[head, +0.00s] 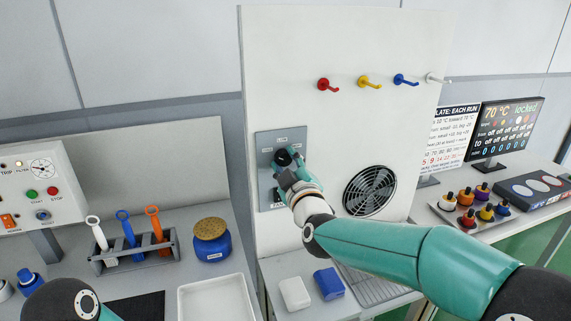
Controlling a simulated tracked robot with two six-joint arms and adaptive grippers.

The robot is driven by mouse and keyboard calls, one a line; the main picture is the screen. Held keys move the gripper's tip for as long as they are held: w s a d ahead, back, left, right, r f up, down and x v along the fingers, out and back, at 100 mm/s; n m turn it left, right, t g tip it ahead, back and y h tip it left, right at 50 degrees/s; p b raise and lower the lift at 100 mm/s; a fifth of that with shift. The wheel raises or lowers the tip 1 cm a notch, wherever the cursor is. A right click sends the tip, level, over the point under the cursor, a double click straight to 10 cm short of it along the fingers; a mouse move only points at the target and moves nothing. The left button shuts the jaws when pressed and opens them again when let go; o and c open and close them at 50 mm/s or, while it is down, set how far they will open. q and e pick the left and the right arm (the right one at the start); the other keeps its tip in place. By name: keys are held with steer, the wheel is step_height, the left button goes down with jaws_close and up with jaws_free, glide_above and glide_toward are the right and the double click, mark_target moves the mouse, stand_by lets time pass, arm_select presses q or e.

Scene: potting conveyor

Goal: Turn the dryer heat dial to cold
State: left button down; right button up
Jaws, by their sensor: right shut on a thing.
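The dryer heat dial (282,157) is a small black knob on a grey plate (264,142) fixed to the tall white panel. My right gripper (287,165) reaches it from the lower right and is shut on the dial. The fingers hide part of the dial, and I cannot tell which mark it points at. The small labels on the plate are too small to read. Only a part of my left arm shows at the bottom left; its gripper is outside the view.
A fan grille (369,191) is right of the plate, with coloured hooks (363,82) above. Below lie a white block (295,293) and a blue block (329,283). A tool rack (133,254) and blue pot (212,246) stand left. Ink bottles (466,196) stand right.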

steer(key=shift+a+f, duration=0.1)
stand_by(0.3)
steer(key=o, duration=1.1)
steer(key=shift+o, duration=0.2)
steer(key=shift+s, duration=0.15)
steer(key=v, duration=1.1)
steer(key=shift+s, duration=0.4)
steer(key=shift+f, duration=0.1)
